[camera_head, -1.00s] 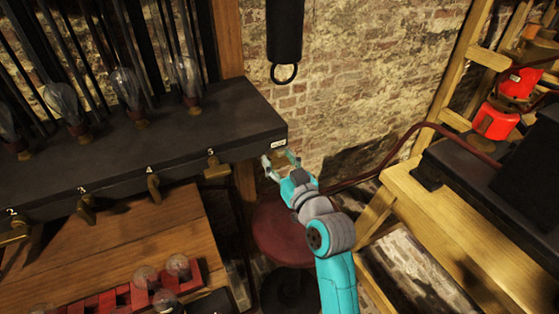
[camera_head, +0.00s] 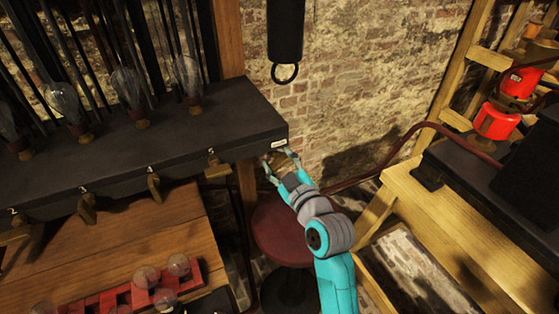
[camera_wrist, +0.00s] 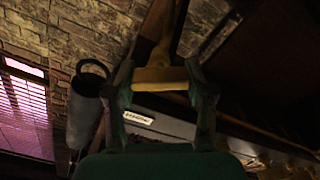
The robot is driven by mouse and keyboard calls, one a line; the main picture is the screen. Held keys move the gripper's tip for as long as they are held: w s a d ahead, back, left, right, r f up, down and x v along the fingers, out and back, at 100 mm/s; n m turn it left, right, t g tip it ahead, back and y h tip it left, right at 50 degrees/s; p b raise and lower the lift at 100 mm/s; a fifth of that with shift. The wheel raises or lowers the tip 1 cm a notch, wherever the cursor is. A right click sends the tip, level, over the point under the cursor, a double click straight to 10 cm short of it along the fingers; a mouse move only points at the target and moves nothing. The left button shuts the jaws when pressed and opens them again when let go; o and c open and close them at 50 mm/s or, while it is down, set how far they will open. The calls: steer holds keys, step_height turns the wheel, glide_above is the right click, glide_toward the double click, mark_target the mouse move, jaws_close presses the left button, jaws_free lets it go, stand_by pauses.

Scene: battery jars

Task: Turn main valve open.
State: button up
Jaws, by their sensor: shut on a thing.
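The main valve's brass handle (camera_wrist: 160,78) is between the two fingers of my gripper (camera_wrist: 158,70) in the wrist view. The fingers are shut on the wide bar of the handle, and its stem runs up the picture. In the head view my gripper (camera_head: 279,165) is at the right end of the black box (camera_head: 150,148), just below a small white label (camera_head: 279,142). The handle is mostly hidden by the fingers there. The label also shows in the wrist view (camera_wrist: 138,117), but I cannot read it.
Several smaller brass valves, one of them here (camera_head: 213,164), line the front of the box, with glass bulbs (camera_head: 187,75) on top. A black cylinder with a ring (camera_head: 285,73) hangs above my gripper. A red round stool (camera_head: 285,232) stands below.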

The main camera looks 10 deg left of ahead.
steer(key=shift+n, duration=0.6)
steer(key=o, duration=1.2)
steer(key=shift+c, duration=0.2)
steer(key=v, duration=1.2)
